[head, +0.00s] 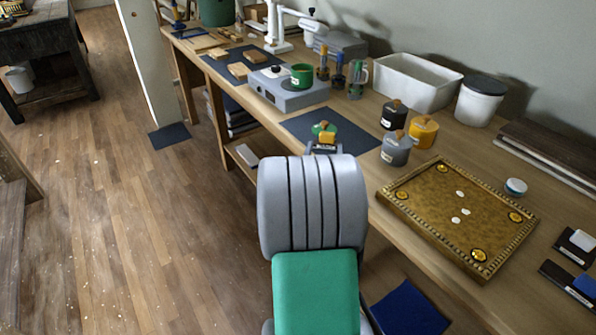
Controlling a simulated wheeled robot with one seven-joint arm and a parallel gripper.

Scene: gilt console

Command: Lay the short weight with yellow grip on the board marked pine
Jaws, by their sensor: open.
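My arm fills the lower middle of the head view, and the dark end of my gripper (323,148) shows just beyond it, over the dark blue mat (302,122). My gripper is open, though its fingers are mostly hidden. A small low green piece with a yellow-orange part (325,128) shows just beyond my gripper; it may be the short weight with yellow grip, but I cannot tell if my gripper touches it. Several small wooden boards, such as one board (238,70), lie on another dark mat further back. Their markings are too small to read, so I cannot tell which is pine.
A grey device (287,98) with a green cup (302,76) stands between the mats. Right of my gripper are black (394,115), yellow (423,132) and grey (396,151) lidded pots, a gilt panel (455,215) and a white bin (410,84).

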